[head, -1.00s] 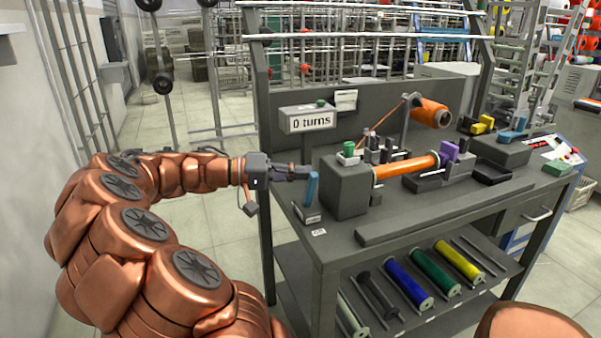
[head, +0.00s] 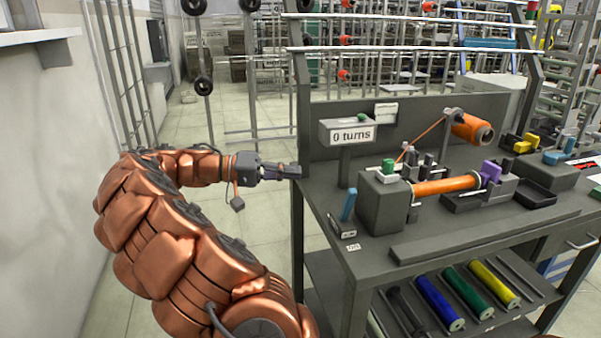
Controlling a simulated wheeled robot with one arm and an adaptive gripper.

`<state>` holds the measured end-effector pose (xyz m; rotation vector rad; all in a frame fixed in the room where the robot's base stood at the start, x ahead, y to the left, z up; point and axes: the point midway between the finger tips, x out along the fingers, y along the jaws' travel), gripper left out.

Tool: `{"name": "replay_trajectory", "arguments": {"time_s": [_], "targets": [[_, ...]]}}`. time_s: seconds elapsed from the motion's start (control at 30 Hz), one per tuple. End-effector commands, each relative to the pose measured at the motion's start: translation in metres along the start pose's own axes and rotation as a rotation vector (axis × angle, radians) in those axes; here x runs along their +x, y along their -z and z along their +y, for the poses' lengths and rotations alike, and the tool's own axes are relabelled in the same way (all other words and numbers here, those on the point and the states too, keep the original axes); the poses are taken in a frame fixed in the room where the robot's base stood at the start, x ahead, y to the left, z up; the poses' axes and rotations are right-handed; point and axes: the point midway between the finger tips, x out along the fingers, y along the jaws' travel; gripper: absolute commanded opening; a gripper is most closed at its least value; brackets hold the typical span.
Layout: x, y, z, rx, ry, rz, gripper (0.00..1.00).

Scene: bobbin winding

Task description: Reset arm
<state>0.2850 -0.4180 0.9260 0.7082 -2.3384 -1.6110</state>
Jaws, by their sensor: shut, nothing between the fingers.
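My copper-coloured arm stretches up the left side of the head view. My gripper (head: 290,171) is shut and empty, pointing right. In the picture its tip lies at the left edge of the grey workbench (head: 470,243), left of the winding machine. The winding machine (head: 382,205) is a grey block with a green button on top. An orange bobbin (head: 447,187) lies level between it and a purple holder (head: 489,174). An orange thread runs up to an orange spool (head: 473,129). The sign (head: 351,134) reads "0 turns".
A blue lever (head: 348,204) stands at the bench's left front corner. Blue (head: 440,303), green (head: 467,293) and yellow (head: 495,284) spools lie on the lower shelf. A wall stands at far left. Open tiled floor (head: 230,255) lies between my arm and the bench.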

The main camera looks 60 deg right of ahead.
Motion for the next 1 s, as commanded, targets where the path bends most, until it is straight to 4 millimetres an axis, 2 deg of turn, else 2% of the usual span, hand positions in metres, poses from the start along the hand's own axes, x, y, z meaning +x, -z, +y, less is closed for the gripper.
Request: {"name": "replay_trajectory", "arguments": {"time_s": [0.67,0.83,1.0], "targets": [[-0.001,-0.001,0.0,-0.004,0.005,0.0,0.0],[-0.004,-0.018,0.006,-0.055,0.076,-0.013,0.0],[-0.01,-0.059,0.011,-0.171,0.235,-0.031,0.0]]}}
